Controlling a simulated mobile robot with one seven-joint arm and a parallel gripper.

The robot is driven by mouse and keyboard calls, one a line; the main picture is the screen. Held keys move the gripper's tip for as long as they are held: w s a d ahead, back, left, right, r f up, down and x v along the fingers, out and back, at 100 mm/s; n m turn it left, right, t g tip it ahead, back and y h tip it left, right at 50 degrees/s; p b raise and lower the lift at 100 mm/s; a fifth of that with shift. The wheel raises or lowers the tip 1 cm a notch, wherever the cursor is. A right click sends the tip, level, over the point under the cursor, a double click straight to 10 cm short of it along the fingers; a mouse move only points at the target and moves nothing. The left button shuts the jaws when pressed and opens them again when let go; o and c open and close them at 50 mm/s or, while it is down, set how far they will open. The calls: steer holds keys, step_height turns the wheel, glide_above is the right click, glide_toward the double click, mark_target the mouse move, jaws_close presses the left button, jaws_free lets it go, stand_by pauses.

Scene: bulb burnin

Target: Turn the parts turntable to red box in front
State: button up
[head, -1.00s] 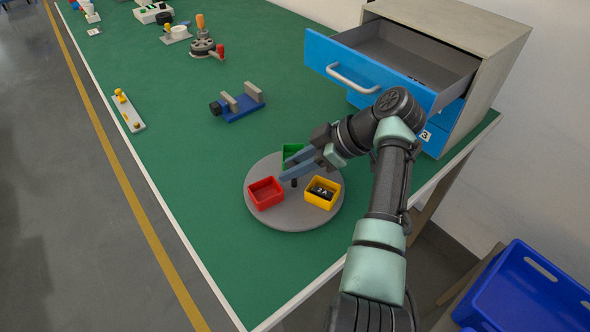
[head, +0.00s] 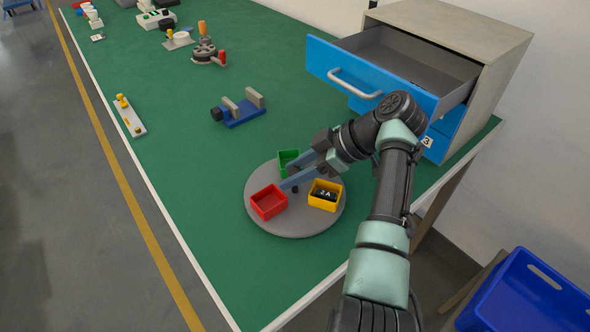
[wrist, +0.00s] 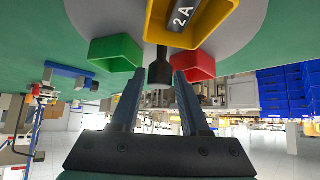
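The grey round parts turntable (head: 300,225) lies on the green bench. It carries a red box (head: 269,202) at the front left, a yellow box (head: 324,197) at the front right holding a black part marked "2A" (head: 322,192), and a green box (head: 288,161) at the back. My gripper (head: 286,180) reaches over the turntable from the right, between the green and red boxes. In the wrist view the fingers (wrist: 158,78) are apart, with a black post (wrist: 160,68) seen beyond and between their tips. Contact with the post or boxes cannot be told.
A grey cabinet (head: 480,60) with an open blue drawer (head: 365,75) stands behind my arm. A blue vise-like fixture (head: 240,110) sits behind the turntable. A blue crate (head: 530,300) is at the lower right. The bench left of the turntable is clear.

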steer(key=v, duration=0.7)
steer(key=shift+d+r, duration=0.2)
